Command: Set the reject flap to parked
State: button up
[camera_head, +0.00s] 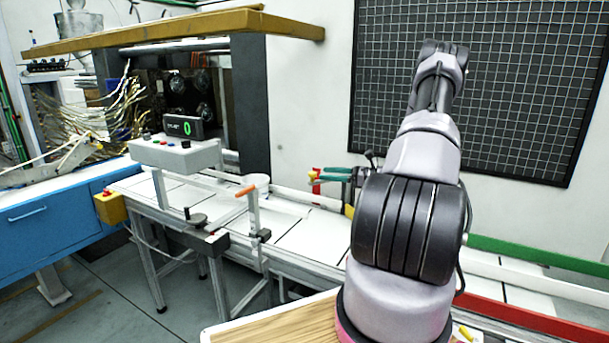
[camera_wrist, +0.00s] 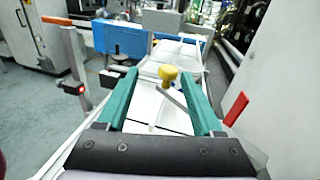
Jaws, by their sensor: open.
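A yellow knob (camera_wrist: 168,73) stands on a thin grey bar (camera_wrist: 172,98) over the white conveyor; it seems to be the reject flap's handle, though I see no label and cannot read its setting. My gripper (camera_wrist: 163,78) is open, with its teal fingers on either side of the knob in the wrist view. I cannot tell whether they touch it. In the head view my gripper (camera_head: 319,176) is above the conveyor's far side, with small yellow and red parts by its fingertips.
The conveyor (camera_head: 312,232) runs across the view. A post with an orange handle (camera_head: 246,191) stands at its near side; the handle also shows at left in the wrist view (camera_wrist: 55,21). A red tab (camera_wrist: 236,108) is right of my fingers. A grey control box (camera_head: 174,153) stands left.

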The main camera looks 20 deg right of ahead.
jog(key=w+a+f+m+t, duration=0.1)
jog(key=w+a, duration=0.5)
jog(key=w, duration=0.1)
jog(key=shift+w+a+f, duration=0.15)
jog(key=shift+w+f, duration=0.1)
jog(key=shift+f, duration=0.05)
grip_shut()
dwell(1.4)
